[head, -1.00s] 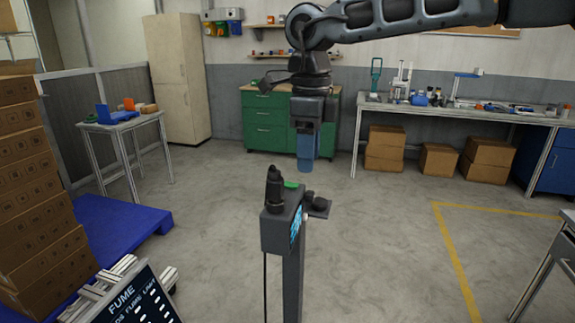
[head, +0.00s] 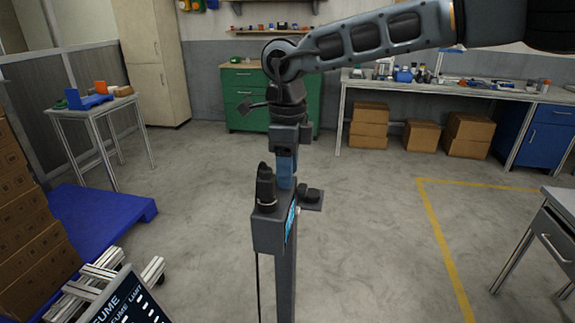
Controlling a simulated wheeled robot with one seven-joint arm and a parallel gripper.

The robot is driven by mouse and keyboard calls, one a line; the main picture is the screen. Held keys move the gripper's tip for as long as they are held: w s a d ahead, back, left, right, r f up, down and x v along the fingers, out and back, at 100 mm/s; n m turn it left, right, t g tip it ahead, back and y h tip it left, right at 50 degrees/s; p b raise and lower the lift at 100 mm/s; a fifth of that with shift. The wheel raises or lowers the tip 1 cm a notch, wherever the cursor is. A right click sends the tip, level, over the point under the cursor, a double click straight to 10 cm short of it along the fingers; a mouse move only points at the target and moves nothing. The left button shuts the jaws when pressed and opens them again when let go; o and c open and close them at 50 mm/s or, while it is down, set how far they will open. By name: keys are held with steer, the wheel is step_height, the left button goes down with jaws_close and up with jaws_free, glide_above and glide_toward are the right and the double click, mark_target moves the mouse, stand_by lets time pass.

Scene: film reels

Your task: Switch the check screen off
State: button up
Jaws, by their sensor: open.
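The check screen (head: 291,221) is a lit blue panel, seen nearly edge-on, on the right side of a dark grey box (head: 268,232) on a post. A black upright device (head: 265,186) stands on top of the box, and a small shelf with a dark round knob (head: 312,195) juts out at its right. My gripper (head: 286,180) points down just behind the box top, between the black device and the knob. Its blue fingers are partly hidden by the box, and I cannot tell whether they touch anything. It is open, and I see nothing held.
A cable (head: 258,285) hangs down beside the post (head: 286,285). A sign board marked FUME (head: 130,300) and a blue pallet (head: 100,215) stand at left. A grey table (head: 560,225) is at right. The floor around the post is clear.

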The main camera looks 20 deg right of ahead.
steer(key=shift+f, duration=0.1)
steer(key=shift+c, duration=0.5)
jaws_close()
